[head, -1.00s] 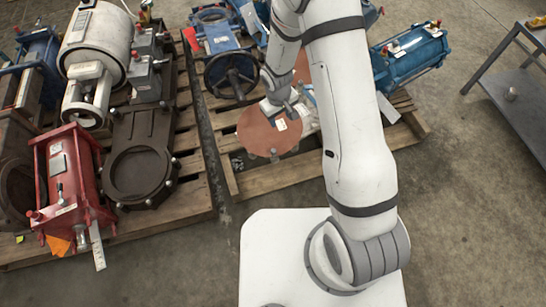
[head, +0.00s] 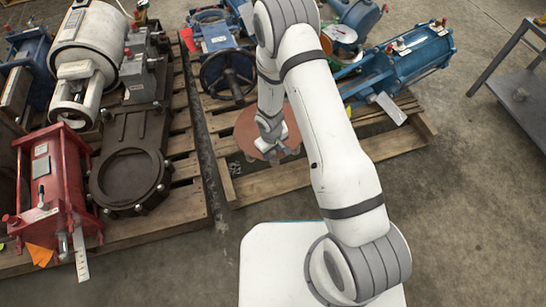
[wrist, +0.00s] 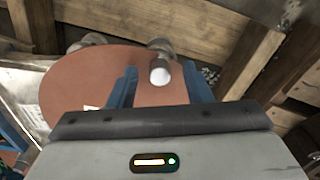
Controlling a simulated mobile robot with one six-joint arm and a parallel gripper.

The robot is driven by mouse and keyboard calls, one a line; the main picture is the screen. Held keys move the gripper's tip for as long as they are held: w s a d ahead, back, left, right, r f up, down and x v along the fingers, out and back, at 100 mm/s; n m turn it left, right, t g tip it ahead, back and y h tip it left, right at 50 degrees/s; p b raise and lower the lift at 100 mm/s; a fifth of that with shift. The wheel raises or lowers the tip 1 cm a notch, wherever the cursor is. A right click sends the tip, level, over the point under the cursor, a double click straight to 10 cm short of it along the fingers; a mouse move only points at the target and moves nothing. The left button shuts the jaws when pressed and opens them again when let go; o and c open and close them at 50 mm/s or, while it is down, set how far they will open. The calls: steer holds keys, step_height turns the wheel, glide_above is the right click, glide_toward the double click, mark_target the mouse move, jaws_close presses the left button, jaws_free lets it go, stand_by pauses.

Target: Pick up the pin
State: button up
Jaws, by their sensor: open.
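A pin with a pale round head (wrist: 160,73) stands at the rim of a flat reddish-brown disc (wrist: 85,85) in the wrist view. My gripper (wrist: 160,70) is open, with one blue finger to each side of the pin's head. I cannot tell whether either finger touches it. In the head view my gripper (head: 275,152) is over the near edge of the same disc (head: 246,132). The pin is not discernible there, hidden by my gripper and wrist.
A second pale-headed piece (wrist: 88,41) sits farther along the disc's rim. The disc lies on a wooden pallet (head: 262,183) with a blue handwheel valve (head: 229,75) and a blue cylinder (head: 405,65). A red-framed unit (head: 50,185) is at left.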

steer(key=shift+f, duration=0.15)
steer(key=shift+c, duration=0.3)
jaws_close()
